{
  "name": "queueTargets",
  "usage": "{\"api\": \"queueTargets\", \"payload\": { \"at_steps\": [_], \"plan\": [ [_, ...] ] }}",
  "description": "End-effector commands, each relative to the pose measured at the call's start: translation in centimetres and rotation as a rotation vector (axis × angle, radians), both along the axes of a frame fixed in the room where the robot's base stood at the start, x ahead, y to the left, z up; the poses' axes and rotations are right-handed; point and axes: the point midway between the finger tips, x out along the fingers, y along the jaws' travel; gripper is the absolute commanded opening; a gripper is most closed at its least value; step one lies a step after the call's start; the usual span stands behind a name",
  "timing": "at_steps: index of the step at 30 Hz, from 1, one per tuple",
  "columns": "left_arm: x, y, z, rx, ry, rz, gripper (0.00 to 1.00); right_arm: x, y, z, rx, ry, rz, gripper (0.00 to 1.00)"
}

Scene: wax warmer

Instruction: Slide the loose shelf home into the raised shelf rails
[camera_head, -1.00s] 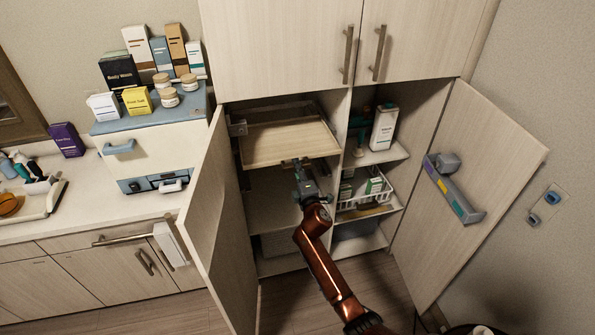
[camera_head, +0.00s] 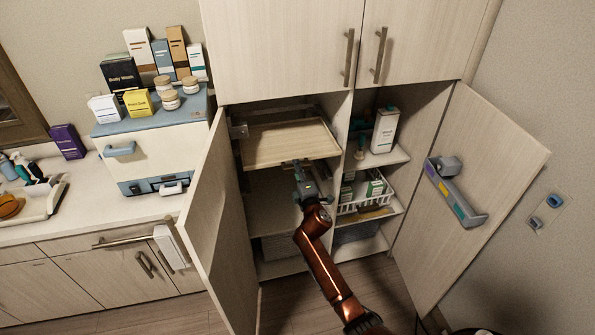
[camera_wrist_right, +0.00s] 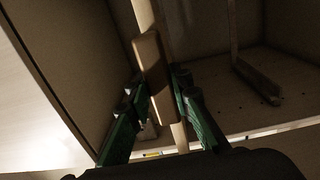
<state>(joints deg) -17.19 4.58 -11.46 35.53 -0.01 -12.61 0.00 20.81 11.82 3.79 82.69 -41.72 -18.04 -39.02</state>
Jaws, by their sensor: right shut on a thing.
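The loose shelf (camera_head: 288,143) is a light wooden panel inside the left bay of the open cabinet, in the head view. A metal rail (camera_head: 238,128) shows at its left end, and a pale strip runs along the back. My right gripper (camera_head: 296,165) is at the shelf's front edge and shut on it. In the right wrist view the green fingers (camera_wrist_right: 162,98) sit on both sides of the shelf's edge (camera_wrist_right: 152,62). Whether the shelf's sides sit in the rails cannot be told. My left gripper is not in view.
Open doors stand left (camera_head: 217,215) and right (camera_head: 465,190) of the cabinet. The right bay holds a white bottle (camera_head: 384,130) and a white basket (camera_head: 362,200). A fixed lower shelf (camera_head: 270,200) lies beneath the loose one.

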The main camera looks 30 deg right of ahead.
Motion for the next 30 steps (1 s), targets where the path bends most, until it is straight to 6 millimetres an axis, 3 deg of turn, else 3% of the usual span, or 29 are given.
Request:
{"api": "queueTargets", "payload": {
  "at_steps": [30],
  "plan": [
    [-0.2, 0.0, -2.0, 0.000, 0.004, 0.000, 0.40, 3.6, -0.8, 0.3, -0.003, -0.007, 0.002, 0.00]
  ]
}}
